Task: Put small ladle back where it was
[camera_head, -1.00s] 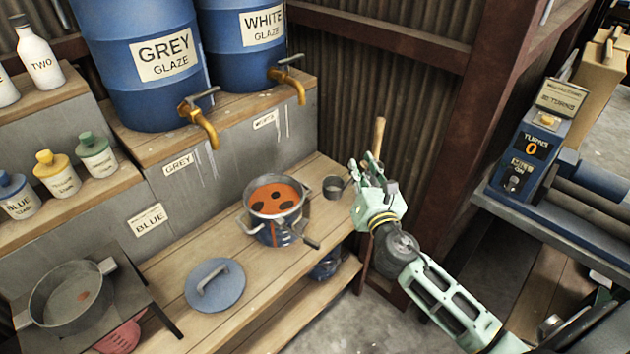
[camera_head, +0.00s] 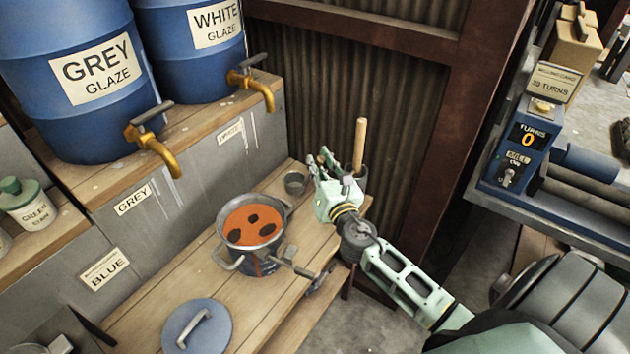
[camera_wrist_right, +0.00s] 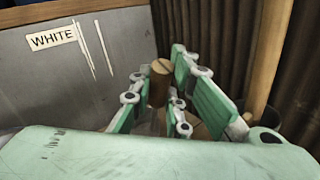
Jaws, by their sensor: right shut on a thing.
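The small ladle (camera_head: 295,182) shows in the head view as a small grey metal cup at the back end of the wooden bench, right of the pot. I cannot tell whether it rests on the bench or hangs just above it. My right gripper (camera_head: 325,165) is just right of the cup, shut on the ladle's handle. In the right wrist view the wooden handle end (camera_wrist_right: 160,82) shows between the fingers of my right gripper (camera_wrist_right: 165,92); the cup is hidden there. My left gripper is out of view.
A pot of orange glaze (camera_head: 252,225) stands on the bench (camera_head: 160,290), with a blue lid (camera_head: 197,325) in front. A wooden stick (camera_head: 360,145) stands in a dark container behind my gripper. The grey glaze barrel's tap (camera_head: 150,140) overhangs. A corrugated wall (camera_head: 370,100) closes the back.

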